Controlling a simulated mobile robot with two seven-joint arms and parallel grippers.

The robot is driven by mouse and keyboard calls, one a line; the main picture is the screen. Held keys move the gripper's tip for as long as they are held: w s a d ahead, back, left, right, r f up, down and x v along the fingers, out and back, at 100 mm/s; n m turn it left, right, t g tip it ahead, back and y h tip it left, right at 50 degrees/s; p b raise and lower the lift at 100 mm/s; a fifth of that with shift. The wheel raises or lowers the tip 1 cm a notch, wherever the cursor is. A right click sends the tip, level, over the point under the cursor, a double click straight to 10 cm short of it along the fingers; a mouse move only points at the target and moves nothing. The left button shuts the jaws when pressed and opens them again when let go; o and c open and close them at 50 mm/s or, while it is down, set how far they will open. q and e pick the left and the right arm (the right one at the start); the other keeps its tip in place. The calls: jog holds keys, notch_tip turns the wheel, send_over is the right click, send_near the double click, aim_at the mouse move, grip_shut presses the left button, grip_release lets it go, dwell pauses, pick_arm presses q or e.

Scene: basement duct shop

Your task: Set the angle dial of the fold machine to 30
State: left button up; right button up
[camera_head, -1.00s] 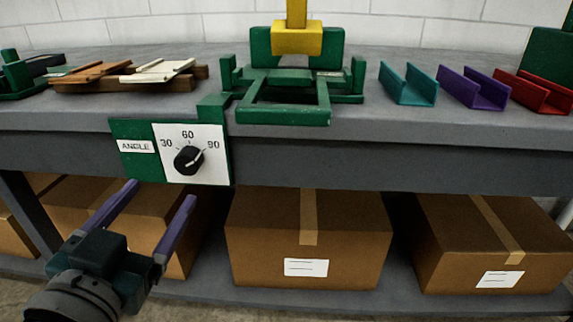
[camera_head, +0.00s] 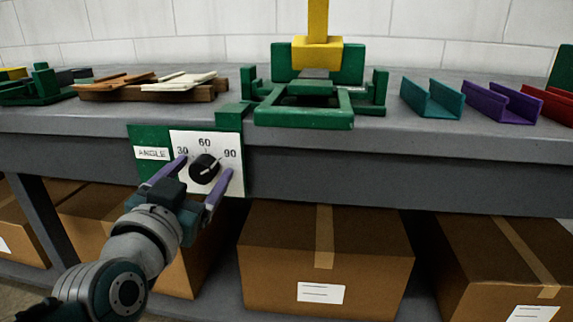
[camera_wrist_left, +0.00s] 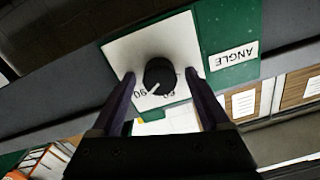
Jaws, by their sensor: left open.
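The angle dial is a black round knob (camera_head: 204,169) on a white plate (camera_head: 196,142) marked 30, 60 and 90, on the green panel of the fold machine (camera_head: 300,119). Its white pointer line aims up and right, close to 90. In the left wrist view the knob (camera_wrist_left: 159,76) is upside down, its line towards the 90. My left gripper (camera_head: 205,165) is open, its purple fingers on either side of the knob. The left wrist view shows gaps between the fingertips (camera_wrist_left: 160,74) and the knob. My right gripper is not in view.
The grey bench (camera_head: 400,160) runs across the view. Teal (camera_head: 432,99) and purple (camera_head: 500,102) channels, with a red one (camera_head: 550,103), lie on its right. Brown and white pieces (camera_head: 150,86) lie left. Cardboard boxes (camera_head: 325,260) stand on the shelf below.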

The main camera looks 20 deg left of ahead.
pick_arm(q)
grip_shut()
dwell(0.6)
